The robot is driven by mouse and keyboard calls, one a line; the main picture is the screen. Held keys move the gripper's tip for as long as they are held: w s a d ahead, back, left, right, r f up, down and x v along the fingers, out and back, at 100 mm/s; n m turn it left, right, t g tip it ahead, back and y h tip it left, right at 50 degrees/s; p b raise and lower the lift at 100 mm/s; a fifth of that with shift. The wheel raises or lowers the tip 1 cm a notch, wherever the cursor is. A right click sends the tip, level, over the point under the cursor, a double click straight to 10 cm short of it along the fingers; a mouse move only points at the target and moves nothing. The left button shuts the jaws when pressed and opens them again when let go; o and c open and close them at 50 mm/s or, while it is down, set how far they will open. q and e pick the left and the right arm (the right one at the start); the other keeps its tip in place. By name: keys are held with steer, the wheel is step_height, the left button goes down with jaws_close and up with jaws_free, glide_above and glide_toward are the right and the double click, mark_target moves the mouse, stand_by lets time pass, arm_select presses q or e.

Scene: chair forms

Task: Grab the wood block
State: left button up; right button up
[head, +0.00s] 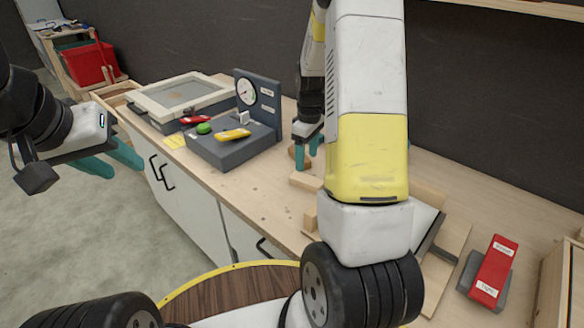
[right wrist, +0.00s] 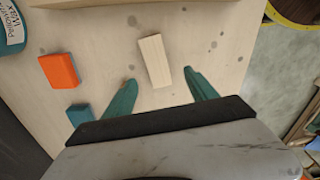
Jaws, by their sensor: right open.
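The wood block (right wrist: 154,61) is a pale, plain, oblong piece lying on the wooden worktop. In the right wrist view it lies ahead of and between the two teal fingertips of my right gripper (right wrist: 160,80). The fingers are apart, with bare worktop between them and no hold on the block. In the head view my right gripper (head: 307,163) points down over the worktop, and a pale block (head: 305,181) shows just below its fingers. My right arm hides part of the worktop there. My left gripper (head: 112,160) is open and empty, out over the floor at the left.
An orange block (right wrist: 58,70) and a blue block (right wrist: 79,113) lie left of the wood block in the right wrist view. A grey gauge stand (head: 232,145) is left of my right gripper. A red labelled box (head: 494,270) is at the right.

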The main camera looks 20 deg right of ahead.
mark_target(308, 180)
steer(key=f, duration=0.6)
steer(key=d+f, duration=0.1)
steer(key=f, duration=0.2)
steer(key=shift+f, duration=0.25)
steer(key=shift+c, duration=0.3)
steer(key=shift+w, duration=0.1)
jaws_close()
